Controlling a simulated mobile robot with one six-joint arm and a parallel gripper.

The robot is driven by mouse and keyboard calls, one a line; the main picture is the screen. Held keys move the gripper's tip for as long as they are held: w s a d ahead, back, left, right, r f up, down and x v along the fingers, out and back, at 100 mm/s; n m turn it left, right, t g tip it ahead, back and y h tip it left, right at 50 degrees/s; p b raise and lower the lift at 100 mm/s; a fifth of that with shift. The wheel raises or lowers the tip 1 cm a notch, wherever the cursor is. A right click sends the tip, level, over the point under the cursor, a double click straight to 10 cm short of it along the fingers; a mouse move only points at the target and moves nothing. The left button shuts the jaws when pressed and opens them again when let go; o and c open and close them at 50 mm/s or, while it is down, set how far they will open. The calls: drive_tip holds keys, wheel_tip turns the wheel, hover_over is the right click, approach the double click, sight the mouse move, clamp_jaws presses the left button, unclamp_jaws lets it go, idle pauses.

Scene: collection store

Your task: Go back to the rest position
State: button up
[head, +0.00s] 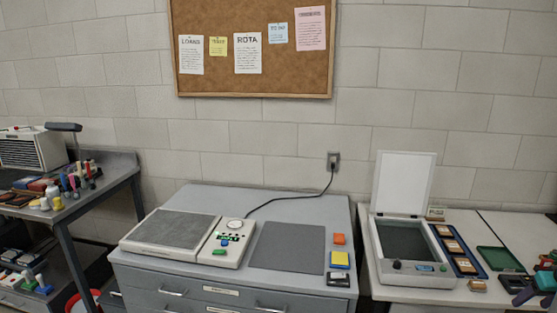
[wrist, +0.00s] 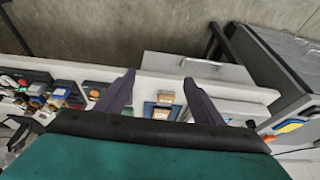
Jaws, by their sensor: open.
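My gripper (head: 535,295) shows at the lower right edge of the head view, with dark purple fingers and a teal body, over the right end of the white table. In the wrist view my gripper (wrist: 158,82) has its two fingers spread wide apart with nothing held between them. The blue tray (wrist: 149,109) with tan-framed pieces shows beyond and between the fingers, apart from them. Most of the arm is out of view.
The white table holds a flatbed scanner (head: 407,240) with its lid (head: 404,183) raised, a blue tray (head: 482,272) and a green tray (head: 499,260). A grey drawer cabinet (head: 200,273) stands left of it. A workbench (head: 119,168) stands far left. A corkboard (head: 250,80) hangs above.

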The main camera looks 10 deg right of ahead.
drive_tip(key=w+a+f+g+y, duration=0.1)
drive_tip(key=w+a+f, duration=0.4)
drive_tip(key=a+f, duration=0.35)
drive_tip(key=w+a+f+g+y, duration=0.1)
drive_tip(key=w+a+f, duration=0.5)
drive_tip(key=a, duration=0.4)
drive_tip(key=a+f+n+g+y, duration=0.1)
drive_tip(key=a+f, duration=0.6)
drive_tip(key=a, duration=0.3)
drive_tip(key=a+f+g, duration=0.1)
drive_tip(key=a+f, duration=0.6)
drive_tip(key=a, duration=0.2)
drive_tip(key=s+a+f+n+g, duration=0.15)
drive_tip(key=s+a+f, duration=0.35)
drive_tip(key=a, duration=0.5)
drive_tip(key=s+a+f+g, duration=0.2)
drive_tip(key=s+a+f, duration=0.3)
drive_tip(key=a, duration=0.4)
drive_tip(key=s+a+f+g+h, duration=0.1)
drive_tip(key=s+a+f, duration=0.1)
drive_tip(key=s+a, duration=0.3)
drive_tip(key=s+a+f+n+g, duration=0.1)
drive_tip(key=s+a+f, duration=0.2)
drive_tip(key=s+a, duration=0.3)
drive_tip(key=s, duration=0.4)
drive_tip(key=shift+s+f+h, duration=0.2)
drive_tip(key=shift+s+h, duration=0.1)
drive_tip(key=shift+h, duration=0.1)
drive_tip(key=shift+a+g, duration=0.1)
drive_tip(key=shift+g, duration=0.15)
